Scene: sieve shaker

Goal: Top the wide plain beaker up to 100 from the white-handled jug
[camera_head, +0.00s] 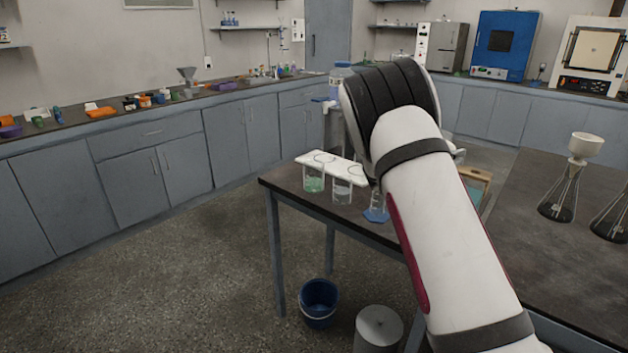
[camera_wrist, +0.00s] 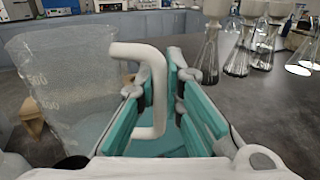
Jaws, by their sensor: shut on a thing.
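My gripper (camera_wrist: 167,80) is shut on the white handle (camera_wrist: 156,100) of a large clear jug (camera_wrist: 65,85) in the wrist view. The jug fills the left of that view and has faint white markings; its lower part looks pale blue, and its liquid level is unclear. In the head view my arm hides the gripper and most of the jug.
A white board (camera_head: 331,166) is at the beakers' rims. A blue-footed cylinder (camera_head: 377,214) stands to their right. Flasks (camera_head: 558,196) stand on the table's right (camera_head: 500,220). A blue bucket (camera_head: 319,304) and a grey bin (camera_head: 378,329) are on the floor.

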